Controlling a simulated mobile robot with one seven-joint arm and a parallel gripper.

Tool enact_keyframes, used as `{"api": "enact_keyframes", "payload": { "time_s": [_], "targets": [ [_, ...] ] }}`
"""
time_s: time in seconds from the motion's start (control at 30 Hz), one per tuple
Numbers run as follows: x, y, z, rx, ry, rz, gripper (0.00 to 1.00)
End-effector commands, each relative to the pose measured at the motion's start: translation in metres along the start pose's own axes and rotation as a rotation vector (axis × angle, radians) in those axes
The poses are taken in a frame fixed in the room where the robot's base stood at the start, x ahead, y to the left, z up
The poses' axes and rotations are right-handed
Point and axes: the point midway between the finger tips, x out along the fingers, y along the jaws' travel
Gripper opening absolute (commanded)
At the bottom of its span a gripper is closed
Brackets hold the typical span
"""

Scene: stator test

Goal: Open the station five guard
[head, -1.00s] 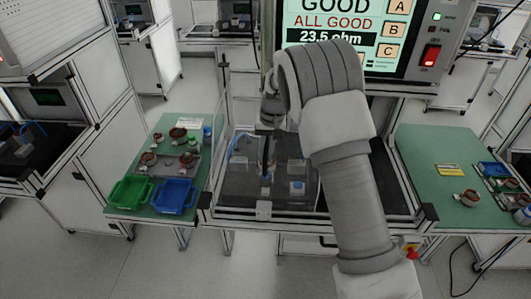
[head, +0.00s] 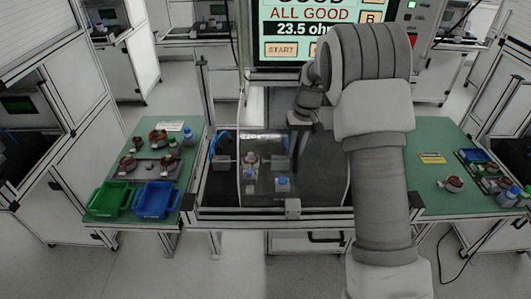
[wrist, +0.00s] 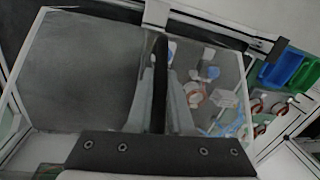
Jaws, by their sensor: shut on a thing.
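The station five guard (head: 262,192) is a clear pane over the station's dark work bed, with a pale block (head: 292,208) at its front edge. It also shows in the wrist view (wrist: 85,70). My gripper (head: 297,155) is above the pane; in the wrist view (wrist: 160,75) its fingers are shut on a dark upright bar, the guard's handle (wrist: 159,90). A stator part (head: 251,160) and a blue-topped piece (head: 283,183) show through the pane. The left end of the bed, with a blue cable, lies outside the pane's left edge.
A green side table at left holds a green bin (head: 110,199), a blue bin (head: 156,199) and copper-wound parts. A right green table (head: 425,180) holds more parts. The tester screen (head: 310,28) reads ALL GOOD and stands behind my arm.

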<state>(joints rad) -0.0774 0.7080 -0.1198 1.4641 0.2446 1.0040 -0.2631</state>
Motion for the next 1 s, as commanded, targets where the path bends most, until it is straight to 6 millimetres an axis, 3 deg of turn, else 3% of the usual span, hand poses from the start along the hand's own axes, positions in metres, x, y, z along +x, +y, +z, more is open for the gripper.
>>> {"api": "enact_keyframes", "payload": {
  "time_s": [0.03, 0.2, 0.5, 0.73, 1.0],
  "targets": [
    [-0.002, 0.023, 0.002, 0.010, 0.005, 0.001, 0.00],
    [-0.011, 0.080, 0.011, 0.008, 0.005, 0.002, 0.00],
    [-0.022, 0.158, 0.023, 0.005, 0.003, 0.002, 0.00],
    [-0.026, 0.189, 0.028, 0.001, 0.003, 0.001, 0.00],
    [-0.027, 0.197, 0.029, -0.001, 0.003, 0.001, 0.00]
  ]
}}
